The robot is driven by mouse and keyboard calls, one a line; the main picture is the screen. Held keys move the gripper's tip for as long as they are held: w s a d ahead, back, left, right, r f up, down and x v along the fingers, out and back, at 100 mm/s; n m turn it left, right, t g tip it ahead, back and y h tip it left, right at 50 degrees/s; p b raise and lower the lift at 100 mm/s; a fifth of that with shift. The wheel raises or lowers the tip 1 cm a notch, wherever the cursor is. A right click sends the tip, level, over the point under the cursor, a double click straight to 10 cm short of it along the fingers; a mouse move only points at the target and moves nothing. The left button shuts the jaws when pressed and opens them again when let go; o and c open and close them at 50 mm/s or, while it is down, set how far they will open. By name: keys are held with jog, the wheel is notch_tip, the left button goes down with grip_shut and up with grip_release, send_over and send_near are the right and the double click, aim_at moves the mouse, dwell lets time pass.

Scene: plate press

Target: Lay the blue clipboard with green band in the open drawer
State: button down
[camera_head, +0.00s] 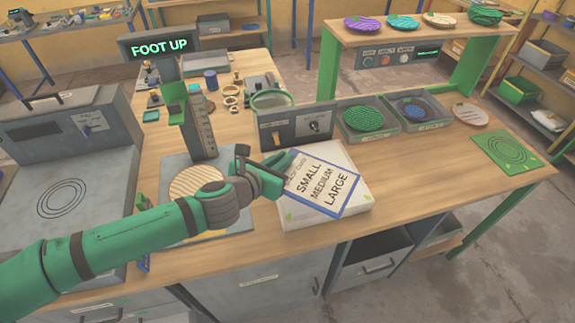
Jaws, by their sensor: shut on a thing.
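The clipboard has a blue border and a white sheet reading SMALL, MEDIUM, LARGE. It is tilted in the picture and lies on or just above a white block; I cannot tell which. Its green band is not clear, and my fingers cover its left edge. An open drawer (368,268) shows in the bench front, below and right of the clipboard, with a dark inside.
The white block (358,214) stands on the wooden bench (420,180). Behind it are a grey control box (296,128) and trays of patterned plates (368,120). A press column (197,120) stands left. A green mat (508,152) lies right.

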jog(key=w+f, duration=0.6)
jog(key=shift+w+f, duration=0.2)
jog(key=shift+f, duration=0.05)
jog(key=shift+w+f, duration=0.15)
jog(key=shift+f, duration=1.5)
jog(key=shift+f, duration=0.15)
jog(key=c, duration=1.9)
grip_release()
jog(key=shift+o, duration=0.4)
